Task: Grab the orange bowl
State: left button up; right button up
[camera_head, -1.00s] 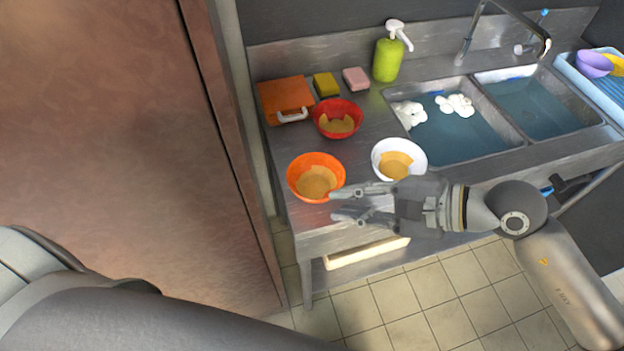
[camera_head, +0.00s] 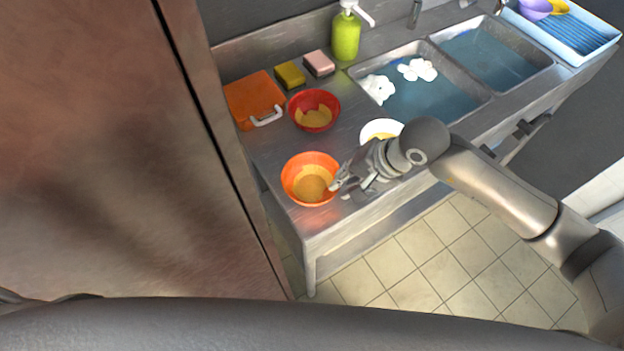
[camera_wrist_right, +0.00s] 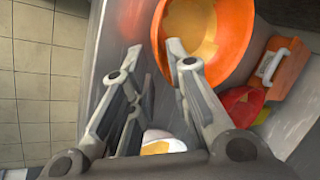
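The orange bowl (camera_head: 291,188), with tan contents, stands near the front left corner of the steel counter. My right gripper (camera_head: 341,189) is at the bowl's right side. In the right wrist view, the orange bowl (camera_wrist_right: 238,50) lies just ahead and to the right. The right gripper (camera_wrist_right: 154,48) is open there, fingers apart, with one fingertip overlapping the bowl and the other outside its rim. Nothing is held. Whether a finger touches the bowl cannot be told. My left gripper is out of view.
A red bowl (camera_head: 301,102) stands behind the orange one. A white bowl (camera_head: 371,128) is partly hidden by my right arm. An orange board (camera_head: 247,97), sponges and a green bottle (camera_head: 346,38) stand behind. Sinks (camera_head: 425,97) are at right; a brown panel (camera_head: 90,150) at left.

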aim_at(327, 192)
jog(key=shift+a+f, duration=0.15)
jog(key=shift+a, duration=0.15)
jog(key=p+x, duration=0.2)
jog(key=x, duration=0.1)
jog(key=shift+a+f+p, duration=0.25)
jog(key=shift+a+p, duration=0.15)
jog(key=shift+a+f, duration=0.15)
jog(key=shift+f, duration=0.2)
jog(key=shift+a+f, duration=0.1)
jog(key=shift+f, duration=0.25)
jog(key=shift+c, duration=1.7)
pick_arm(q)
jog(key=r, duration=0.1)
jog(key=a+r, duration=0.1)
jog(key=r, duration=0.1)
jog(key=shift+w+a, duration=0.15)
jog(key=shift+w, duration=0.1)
pick_arm(e)
grip_shut()
